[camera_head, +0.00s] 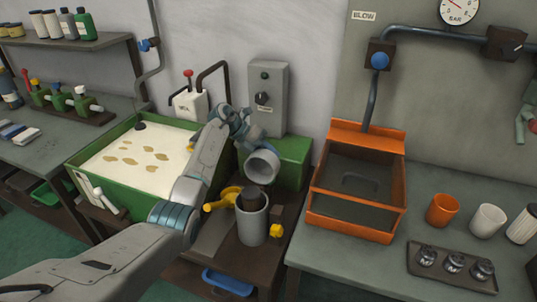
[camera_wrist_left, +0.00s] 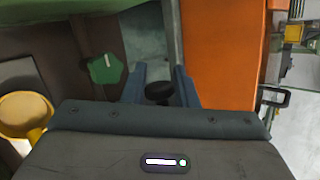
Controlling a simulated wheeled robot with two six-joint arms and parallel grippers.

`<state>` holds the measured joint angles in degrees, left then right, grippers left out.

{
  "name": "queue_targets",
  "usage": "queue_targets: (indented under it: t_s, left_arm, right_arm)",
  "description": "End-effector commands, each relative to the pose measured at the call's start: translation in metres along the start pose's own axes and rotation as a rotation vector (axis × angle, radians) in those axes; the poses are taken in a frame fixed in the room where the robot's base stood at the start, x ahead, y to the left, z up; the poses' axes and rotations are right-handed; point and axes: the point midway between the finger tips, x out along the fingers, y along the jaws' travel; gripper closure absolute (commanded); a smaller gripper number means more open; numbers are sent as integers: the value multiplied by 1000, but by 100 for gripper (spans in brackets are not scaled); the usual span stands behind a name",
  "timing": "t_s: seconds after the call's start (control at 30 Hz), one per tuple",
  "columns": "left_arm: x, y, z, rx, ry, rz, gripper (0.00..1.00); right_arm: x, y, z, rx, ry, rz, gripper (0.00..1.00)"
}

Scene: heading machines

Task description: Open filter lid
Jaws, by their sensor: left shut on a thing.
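The filter, a grey upright cylinder (camera_head: 252,226), stands on a dark bench in the middle of the head view. A yellow handle (camera_head: 222,199) sticks out on its left and a yellow knob (camera_head: 276,230) sits at its lower right. My left arm reaches over the filter from the left, with its wrist above the filter's top. In the left wrist view my left gripper (camera_wrist_left: 158,97) has its fingers on either side of a small dark round knob (camera_wrist_left: 158,88) and is shut on it. The lid is mostly hidden, and I cannot tell whether it is raised. My right gripper is not in view.
An orange-framed box (camera_head: 350,222) stands close on the right. A green tank (camera_head: 122,196) with pale contents is at the left. A grey control box (camera_head: 267,100) stands behind the filter. A blue tray (camera_head: 228,282) sits below the bench.

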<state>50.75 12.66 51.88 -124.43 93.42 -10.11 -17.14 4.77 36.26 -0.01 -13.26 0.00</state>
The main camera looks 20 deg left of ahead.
Motion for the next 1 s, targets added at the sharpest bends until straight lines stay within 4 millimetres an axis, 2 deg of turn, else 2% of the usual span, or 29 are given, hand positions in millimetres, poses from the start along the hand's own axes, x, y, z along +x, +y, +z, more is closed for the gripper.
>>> queue_targets:
  t_s: [0.37, 0.77, 0.8, 0.9, 1.0]
  left_arm:
    - [8, 8, -9, -78, 82, 1, 100]
    - [8, 10, -11, -85, 89, 1, 100]
    - [8, 10, -11, -85, 90, 1, 70]
    - [8, 9, -10, -84, 88, 1, 53]
    - [7, 8, -9, -82, 86, 1, 53]
  right_arm:
    - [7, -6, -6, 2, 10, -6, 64]
    - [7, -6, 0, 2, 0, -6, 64]
    - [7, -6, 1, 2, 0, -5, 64]
    - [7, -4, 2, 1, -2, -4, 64]
    - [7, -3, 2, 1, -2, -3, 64]
